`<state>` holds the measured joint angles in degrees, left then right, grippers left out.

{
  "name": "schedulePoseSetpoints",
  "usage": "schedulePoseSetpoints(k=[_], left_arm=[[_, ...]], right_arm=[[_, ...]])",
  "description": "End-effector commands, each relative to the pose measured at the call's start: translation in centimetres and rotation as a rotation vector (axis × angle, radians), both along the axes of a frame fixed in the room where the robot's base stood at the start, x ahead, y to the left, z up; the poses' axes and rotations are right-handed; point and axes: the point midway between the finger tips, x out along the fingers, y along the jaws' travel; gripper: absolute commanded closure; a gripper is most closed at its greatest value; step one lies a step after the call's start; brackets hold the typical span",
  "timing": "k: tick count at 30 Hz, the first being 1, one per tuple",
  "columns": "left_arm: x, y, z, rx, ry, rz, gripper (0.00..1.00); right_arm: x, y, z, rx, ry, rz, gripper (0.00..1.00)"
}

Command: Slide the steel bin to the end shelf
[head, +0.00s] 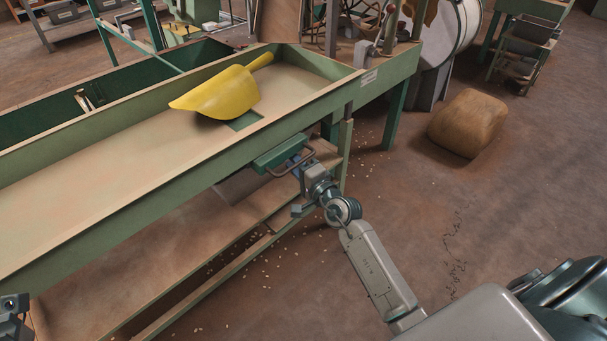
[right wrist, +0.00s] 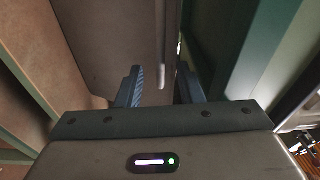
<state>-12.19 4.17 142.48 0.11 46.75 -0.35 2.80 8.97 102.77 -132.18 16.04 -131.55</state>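A dull grey box (head: 238,186), which looks like the steel bin, is partly visible under the green bench (head: 120,205); the bench edge hides much of it. A green slide plate (head: 277,153) with a dark loop handle (head: 304,160) juts from the bench front above it. My right gripper (head: 298,170) is at this handle, under the bench edge. In the right wrist view its two blue fingers (right wrist: 160,88) stand apart, with a thin pale bar between them and a gap showing. Contact is unclear. Part of my left gripper (head: 14,305) shows at the lower left corner; its fingers are unclear.
A yellow scoop (head: 222,93) lies in the bench tray beside a square hole. A low wooden shelf (head: 165,262) runs beneath, with a bench leg (head: 344,155) right of my gripper. A brown sack (head: 468,122) sits on the floor; the floor between is mostly clear.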

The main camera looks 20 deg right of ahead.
Motion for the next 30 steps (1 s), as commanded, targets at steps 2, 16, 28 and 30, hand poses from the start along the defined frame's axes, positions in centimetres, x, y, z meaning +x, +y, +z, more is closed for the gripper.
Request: schedulePoseSetpoints(k=[2,16,28,30], left_arm=[[-0.05,0.01,0.12,-0.001,-0.01,0.0,1.0],[-0.15,0.02,0.18,-0.003,-0.012,-0.001,1.0],[-0.17,0.02,0.14,-0.004,-0.011,-0.001,1.0],[-0.17,0.02,0.13,-0.004,-0.011,-0.001,1.0]], right_arm=[[0.55,0.15,0.01,0.0,0.0,0.0,0.66],[0.9,0.22,0.06,0.0,0.001,0.001,0.86],[0.88,0.21,0.0,-0.001,0.002,0.001,1.0],[0.88,0.21,-0.01,-0.002,0.002,0.001,1.0]])
